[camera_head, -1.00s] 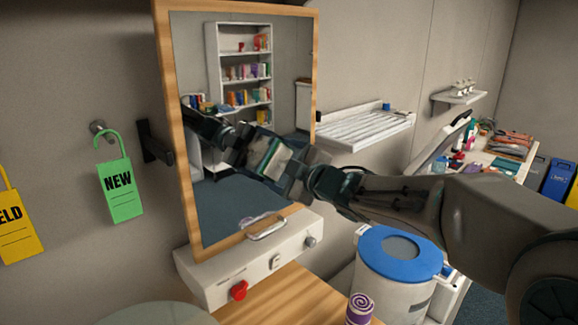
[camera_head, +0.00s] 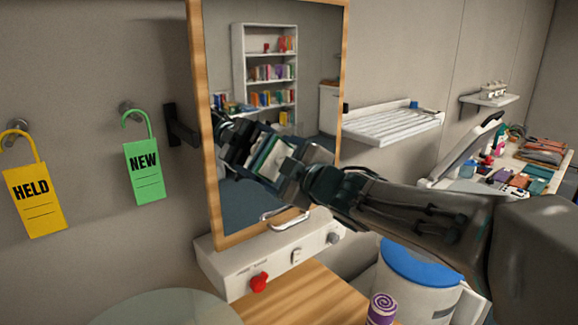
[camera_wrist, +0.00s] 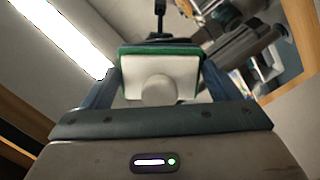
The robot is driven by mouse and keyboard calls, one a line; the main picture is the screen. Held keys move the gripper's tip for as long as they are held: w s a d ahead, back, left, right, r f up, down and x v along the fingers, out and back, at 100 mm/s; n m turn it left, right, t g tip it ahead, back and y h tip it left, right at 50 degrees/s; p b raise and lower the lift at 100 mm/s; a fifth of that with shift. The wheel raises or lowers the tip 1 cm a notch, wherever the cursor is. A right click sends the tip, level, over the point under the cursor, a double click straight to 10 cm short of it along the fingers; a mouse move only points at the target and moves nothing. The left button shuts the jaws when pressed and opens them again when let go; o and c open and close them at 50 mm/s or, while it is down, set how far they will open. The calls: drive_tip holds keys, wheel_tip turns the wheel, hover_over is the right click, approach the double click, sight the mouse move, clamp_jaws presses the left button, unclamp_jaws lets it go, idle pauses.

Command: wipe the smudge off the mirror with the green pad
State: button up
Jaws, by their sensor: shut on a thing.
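The mirror (camera_head: 285,25) stands upright in a wooden frame on the wall in the head view. It reflects a bookshelf and part of my arm. My gripper (camera_head: 262,158) is in front of the mirror's lower middle, shut on the green pad (camera_head: 274,160). In the wrist view the pad (camera_wrist: 158,52) shows a green layer on a pale block with a round knob, between the two fingers of my gripper (camera_wrist: 160,85). I cannot tell whether the pad touches the glass. No smudge can be made out; my gripper and arm cover part of the mirror.
Below the mirror is a white control box (camera_head: 270,262) with a red knob, above a wooden top (camera_head: 290,298). A blue-lidded bin (camera_head: 420,262) and a purple roll (camera_head: 381,310) stand at right, under my arm. Yellow (camera_head: 34,198) and green (camera_head: 145,172) tags hang at left.

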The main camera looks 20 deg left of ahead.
sight(290, 147)
drive_tip(key=shift+r+p, duration=1.2)
drive_tip(key=shift+w+d+p, duration=0.3)
drive_tip(key=shift+w+p, duration=0.05)
drive_tip(key=shift+w, duration=0.25)
drive_tip(key=shift+w+d+p, duration=0.3)
drive_tip(key=shift+w+p, duration=0.05)
drive_tip(key=shift+w, duration=0.3)
drive_tip(key=shift+w+d+p, duration=0.3)
drive_tip(key=shift+w+p, duration=0.05)
drive_tip(key=shift+w, duration=0.25)
drive_tip(key=shift+w+d+f+p, duration=0.1)
drive_tip(key=shift+w+d+p, duration=0.55)
drive_tip(key=shift+w, duration=0.55)
drive_tip(key=shift+w+d+r+p, duration=0.1)
drive_tip(key=shift+w+d+p, duration=0.5)
drive_tip(key=shift+w, duration=0.55)
drive_tip(key=shift+w+d+f+p, duration=0.1)
drive_tip(key=shift+w+d+p, duration=0.55)
drive_tip(key=shift+w, duration=0.55)
drive_tip(key=shift+a, duration=0.1)
drive_tip(key=shift+s, duration=0.15)
